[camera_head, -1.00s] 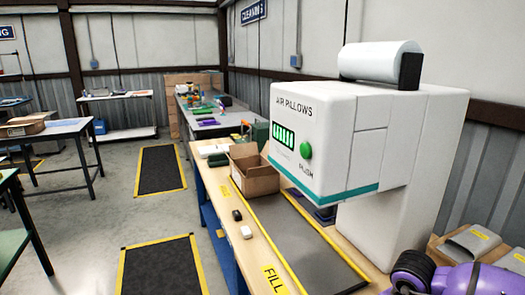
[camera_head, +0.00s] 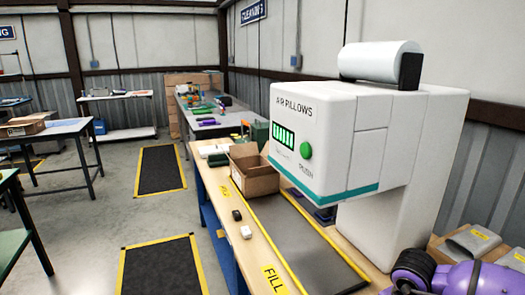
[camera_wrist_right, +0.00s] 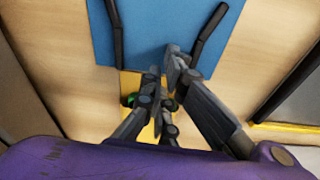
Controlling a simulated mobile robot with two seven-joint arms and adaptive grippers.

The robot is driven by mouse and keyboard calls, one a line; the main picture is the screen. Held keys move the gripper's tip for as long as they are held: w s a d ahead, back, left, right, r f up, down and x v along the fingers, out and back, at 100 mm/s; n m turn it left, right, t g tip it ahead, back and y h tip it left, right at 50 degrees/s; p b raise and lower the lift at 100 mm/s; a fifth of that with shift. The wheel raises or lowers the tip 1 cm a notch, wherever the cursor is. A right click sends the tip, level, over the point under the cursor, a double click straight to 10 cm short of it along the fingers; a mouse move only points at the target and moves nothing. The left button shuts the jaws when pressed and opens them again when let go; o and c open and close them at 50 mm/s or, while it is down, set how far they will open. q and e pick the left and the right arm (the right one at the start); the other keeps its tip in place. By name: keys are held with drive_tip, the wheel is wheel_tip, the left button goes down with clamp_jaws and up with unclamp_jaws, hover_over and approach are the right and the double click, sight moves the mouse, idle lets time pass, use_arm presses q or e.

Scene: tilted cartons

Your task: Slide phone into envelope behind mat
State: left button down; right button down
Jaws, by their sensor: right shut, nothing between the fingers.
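My right gripper (camera_wrist_right: 170,62) shows in the wrist view with its dark fingers shut and empty. It is over the lower edge of a flat blue panel (camera_wrist_right: 160,30) with dark bars along both sides; I cannot tell if this is the mat. A small green thing (camera_wrist_right: 129,100) is partly hidden beside the fingers. In the head view, grey pouch-like items (camera_head: 471,244) with yellow labels lie at the lower right; I cannot tell if one is the envelope. I cannot pick out the phone for certain. My left gripper is not in view.
A large white air pillow machine (camera_head: 375,140) stands over a grey, yellow-edged strip (camera_head: 310,245) on the wooden bench. An open carton (camera_head: 253,180) stands behind. Small black (camera_head: 237,215) and white (camera_head: 246,232) items lie near the bench's left edge. The aisle is clear.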

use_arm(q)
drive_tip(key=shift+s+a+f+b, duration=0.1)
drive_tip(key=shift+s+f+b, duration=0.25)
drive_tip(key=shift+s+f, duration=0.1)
use_arm(e)
drive_tip(key=shift+w+d, duration=0.25)
drive_tip(key=shift+d, duration=0.35)
drive_tip(key=shift+w+d, duration=0.25)
drive_tip(key=shift+d, duration=0.35)
drive_tip(key=shift+a, duration=0.1)
drive_tip(key=shift+s+a, duration=0.2)
drive_tip(key=shift+a, duration=0.15)
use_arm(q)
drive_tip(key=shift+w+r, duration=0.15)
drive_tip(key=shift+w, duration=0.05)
use_arm(e)
drive_tip(key=shift+r, duration=0.1)
